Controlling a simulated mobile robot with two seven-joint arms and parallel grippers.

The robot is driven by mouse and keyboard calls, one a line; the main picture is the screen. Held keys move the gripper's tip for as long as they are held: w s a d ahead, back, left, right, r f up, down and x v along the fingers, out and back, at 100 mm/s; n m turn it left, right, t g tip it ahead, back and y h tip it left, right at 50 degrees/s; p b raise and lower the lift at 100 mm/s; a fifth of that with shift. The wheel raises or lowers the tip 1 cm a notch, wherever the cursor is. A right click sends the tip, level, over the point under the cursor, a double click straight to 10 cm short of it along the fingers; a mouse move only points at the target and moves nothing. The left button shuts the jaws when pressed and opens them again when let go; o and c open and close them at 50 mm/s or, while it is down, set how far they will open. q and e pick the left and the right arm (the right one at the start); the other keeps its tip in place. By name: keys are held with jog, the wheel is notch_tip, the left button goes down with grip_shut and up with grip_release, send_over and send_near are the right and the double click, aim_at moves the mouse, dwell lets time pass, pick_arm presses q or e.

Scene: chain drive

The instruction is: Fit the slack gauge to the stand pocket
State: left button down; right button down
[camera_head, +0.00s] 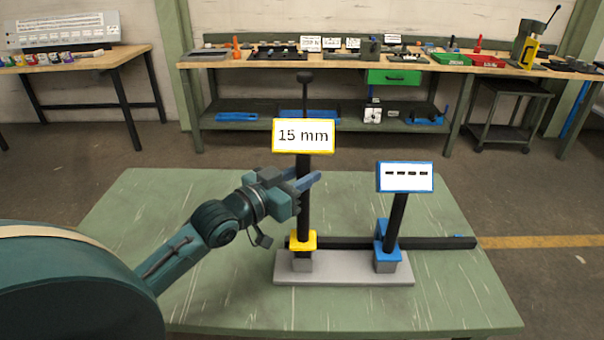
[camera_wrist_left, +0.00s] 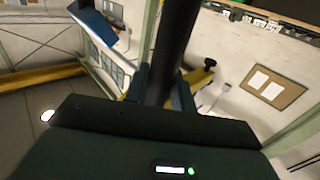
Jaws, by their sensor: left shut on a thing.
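The slack gauge, by its look the black upright bar (camera_head: 304,205) with a yellow-framed "15 mm" sign (camera_head: 303,135) and a round knob on top, stands about upright. Its yellow collar (camera_head: 302,241) is at the left grey block (camera_head: 302,263) of the grey stand (camera_head: 345,281). I cannot tell whether it is fully seated in a pocket there. My left gripper (camera_head: 308,183) is shut on the bar, below the sign. In the left wrist view the dark bar (camera_wrist_left: 176,45) runs between the fingers. My right gripper is not in view.
A blue-framed sign (camera_head: 405,177) on a black post stands in a blue collar at the stand's right. A long black bar (camera_head: 440,243) lies behind the stand. The green table is clear around them. A loaded workbench (camera_head: 330,63) stands far behind.

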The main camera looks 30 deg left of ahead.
pick_arm(q)
jog(key=shift+f+b, duration=0.35)
jog(key=shift+f, duration=0.45)
jog(key=shift+f+b, duration=0.35)
jog(key=shift+b, duration=0.05)
jog(key=shift+f, duration=0.25)
jog(key=c, duration=1.5)
grip_release()
jog(key=o, duration=0.3)
jog(key=shift+f, duration=0.15)
jog(key=shift+o, duration=0.5)
jog(key=shift+f, duration=0.4)
jog(key=shift+r, duration=0.1)
